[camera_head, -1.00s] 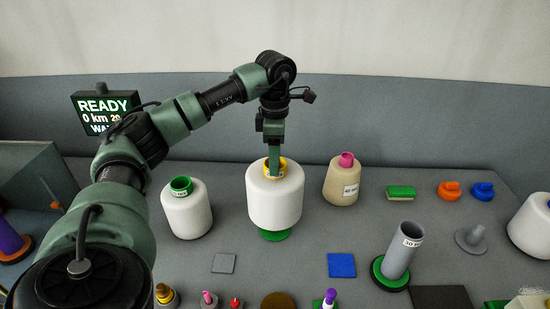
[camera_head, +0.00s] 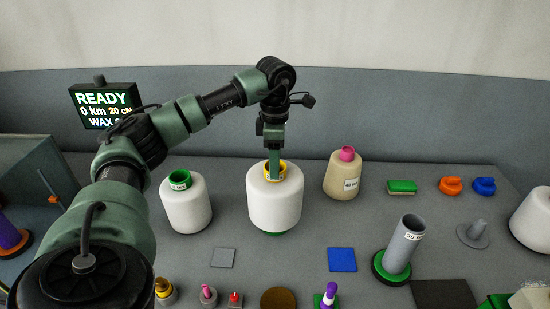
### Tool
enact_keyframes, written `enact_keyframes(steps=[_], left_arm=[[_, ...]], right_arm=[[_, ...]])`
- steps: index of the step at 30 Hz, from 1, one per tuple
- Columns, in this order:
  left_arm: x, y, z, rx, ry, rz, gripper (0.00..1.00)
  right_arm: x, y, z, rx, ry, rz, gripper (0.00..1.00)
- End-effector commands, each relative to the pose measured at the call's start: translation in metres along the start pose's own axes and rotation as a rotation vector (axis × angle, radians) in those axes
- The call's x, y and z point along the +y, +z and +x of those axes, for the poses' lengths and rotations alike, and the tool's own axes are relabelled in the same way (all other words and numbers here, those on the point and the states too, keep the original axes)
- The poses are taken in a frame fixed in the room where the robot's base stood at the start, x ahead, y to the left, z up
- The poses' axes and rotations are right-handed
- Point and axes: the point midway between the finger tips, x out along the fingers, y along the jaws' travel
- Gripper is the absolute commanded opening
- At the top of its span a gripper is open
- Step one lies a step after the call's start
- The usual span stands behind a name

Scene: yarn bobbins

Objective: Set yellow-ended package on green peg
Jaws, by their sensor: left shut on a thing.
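The yellow-ended package (camera_head: 275,207) is a large white bobbin with a yellow tube end (camera_head: 283,172) at its top, upright near the middle of the table. My left gripper (camera_head: 274,172) reaches down from above and is shut on it at the yellow end. A green base (camera_head: 274,233) shows as a thin rim just under the package. The peg itself is hidden by the package, and I cannot tell whether the package rests fully on the base. My right gripper is not in view.
A green-ended white bobbin (camera_head: 186,204) stands to the left, a beige pink-ended cone (camera_head: 343,176) to the right. A grey tube on a green base (camera_head: 400,250) stands front right. A blue square (camera_head: 342,260) and grey square (camera_head: 223,258) lie in front.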

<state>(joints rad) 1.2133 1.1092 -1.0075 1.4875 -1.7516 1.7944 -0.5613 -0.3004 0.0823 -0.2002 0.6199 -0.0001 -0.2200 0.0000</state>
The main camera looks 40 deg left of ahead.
Motion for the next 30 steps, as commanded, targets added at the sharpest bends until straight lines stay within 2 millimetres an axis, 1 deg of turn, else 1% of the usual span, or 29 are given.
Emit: enact_keyframes(steps=[18,24,30], left_arm=[[0.001,0.001,0.034,-0.004,0.003,0.0,0.0],[0.001,0.001,0.038,-0.005,0.004,0.0,0.0],[0.001,0.001,0.039,-0.005,0.004,0.0,0.0]], right_arm=[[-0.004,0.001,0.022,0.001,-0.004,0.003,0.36],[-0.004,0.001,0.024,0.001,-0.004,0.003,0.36],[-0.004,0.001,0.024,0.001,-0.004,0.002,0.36]])
